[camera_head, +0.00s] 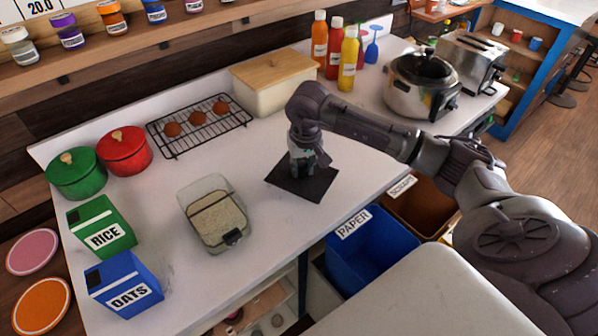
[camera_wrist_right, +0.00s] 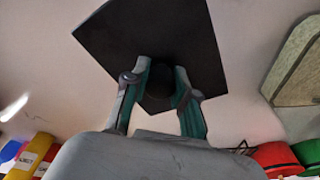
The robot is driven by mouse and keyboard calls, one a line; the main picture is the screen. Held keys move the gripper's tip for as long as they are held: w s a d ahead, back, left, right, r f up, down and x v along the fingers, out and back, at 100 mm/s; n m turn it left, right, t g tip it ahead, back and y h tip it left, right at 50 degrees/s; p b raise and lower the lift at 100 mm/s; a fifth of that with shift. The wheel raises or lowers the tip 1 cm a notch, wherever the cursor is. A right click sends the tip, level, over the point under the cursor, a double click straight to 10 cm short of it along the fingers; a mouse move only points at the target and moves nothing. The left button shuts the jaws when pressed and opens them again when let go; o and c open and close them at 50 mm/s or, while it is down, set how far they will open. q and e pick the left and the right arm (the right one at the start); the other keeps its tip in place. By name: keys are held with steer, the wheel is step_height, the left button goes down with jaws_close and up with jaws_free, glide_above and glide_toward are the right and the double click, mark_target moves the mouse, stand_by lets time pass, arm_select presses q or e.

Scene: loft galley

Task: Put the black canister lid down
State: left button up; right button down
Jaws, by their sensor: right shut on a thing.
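The black canister lid (camera_head: 290,186) is a flat dark square. It lies level at or just above the white counter in the head view; I cannot tell whether it touches. In the right wrist view the lid (camera_wrist_right: 160,40) shows a round black knob between the fingers. My right gripper (camera_head: 303,166) points down over the lid's middle and is shut on that knob. A clear canister (camera_head: 212,236) with pale grainy contents stands to the left of the lid, with a dark clasp at its front. My left gripper is not in view.
Green (camera_head: 76,180) and red (camera_head: 125,152) pots, a wire rack (camera_head: 200,124) with brown eggs, and a wooden-lidded box (camera_head: 270,90) stand behind. RICE (camera_head: 100,228) and OATS (camera_head: 125,286) boxes stand left. A blue PAPER bin (camera_head: 370,245) is below the front edge. Bare counter surrounds the lid.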

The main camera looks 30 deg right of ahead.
mark_target(299, 179)
steer(key=shift+w+a+f, duration=0.2)
steer(key=shift+w, duration=0.15)
steer(key=shift+f, duration=0.2)
step_height(299, 179, down, 3)
steer(key=shift+f+p, duration=0.15)
steer(key=shift+p, duration=0.85)
steer(key=shift+f, duration=0.2)
steer(key=shift+f, duration=0.1)
steer(key=shift+f+b, duration=0.15)
steer(key=shift+b, duration=0.15)
steer(key=c, duration=0.9)
jaws_free()
steer(key=shift+c, duration=0.2)
